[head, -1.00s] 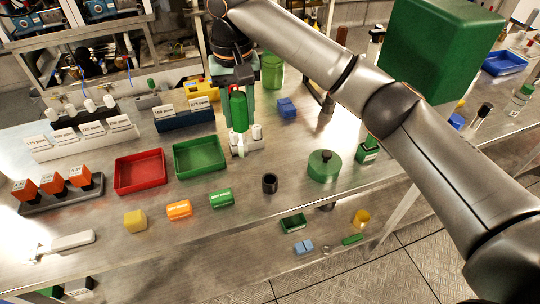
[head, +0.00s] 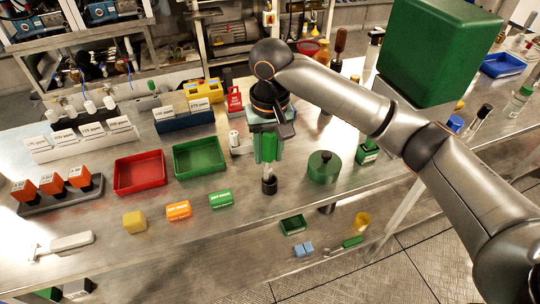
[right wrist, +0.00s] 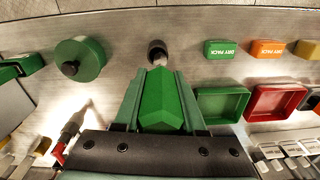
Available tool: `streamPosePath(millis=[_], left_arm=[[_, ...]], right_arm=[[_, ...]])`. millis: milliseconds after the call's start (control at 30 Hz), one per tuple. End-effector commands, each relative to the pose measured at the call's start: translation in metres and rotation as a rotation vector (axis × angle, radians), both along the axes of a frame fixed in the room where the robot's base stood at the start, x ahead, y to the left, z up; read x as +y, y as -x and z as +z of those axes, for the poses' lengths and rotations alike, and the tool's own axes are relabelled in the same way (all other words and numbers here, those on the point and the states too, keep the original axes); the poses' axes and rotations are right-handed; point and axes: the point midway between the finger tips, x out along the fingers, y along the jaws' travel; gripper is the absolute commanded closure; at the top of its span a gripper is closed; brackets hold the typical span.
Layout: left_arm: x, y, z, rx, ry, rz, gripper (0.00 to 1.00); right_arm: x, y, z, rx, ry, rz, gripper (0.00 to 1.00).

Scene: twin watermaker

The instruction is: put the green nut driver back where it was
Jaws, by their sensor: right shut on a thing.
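My right gripper (head: 267,150) is shut on the green nut driver (head: 268,146), holding its handle with the shaft pointing down. The handle also fills the middle of the right wrist view (right wrist: 160,98) between the two fingers. A small black cup (head: 269,186) stands on the bench directly below. In both views the shaft's lower end overlaps the cup's mouth; I cannot tell if it is inside or just above. My left gripper is not in view.
A round green lidded pot (head: 324,167) stands close to the right. A green tray (head: 200,174) and red tray (head: 140,188) lie to the left. A white holder (head: 240,150) stands behind left. Green (head: 221,200) and orange (head: 178,210) dry packs lie near the front edge.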

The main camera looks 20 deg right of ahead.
Motion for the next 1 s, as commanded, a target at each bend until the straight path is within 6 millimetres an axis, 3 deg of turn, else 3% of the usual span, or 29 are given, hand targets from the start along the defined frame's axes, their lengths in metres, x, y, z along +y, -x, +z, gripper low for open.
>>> streamPosePath(millis=[33, 67, 300, 667, 1000], left_arm=[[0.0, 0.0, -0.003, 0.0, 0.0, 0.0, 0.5], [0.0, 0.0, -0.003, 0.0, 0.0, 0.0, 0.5], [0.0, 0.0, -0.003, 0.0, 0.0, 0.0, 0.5], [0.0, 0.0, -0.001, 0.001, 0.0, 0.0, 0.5], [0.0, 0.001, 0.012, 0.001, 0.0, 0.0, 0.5]], right_arm=[[-0.004, 0.005, -0.019, 0.033, 0.022, -0.006, 1.0], [-0.004, 0.006, -0.019, 0.033, 0.022, -0.006, 0.57], [-0.004, 0.006, -0.019, 0.034, 0.022, -0.004, 0.3], [-0.003, 0.006, -0.009, 0.032, 0.02, -0.002, 0.3], [-0.003, 0.004, 0.066, 0.021, 0.019, -0.002, 0.3]])
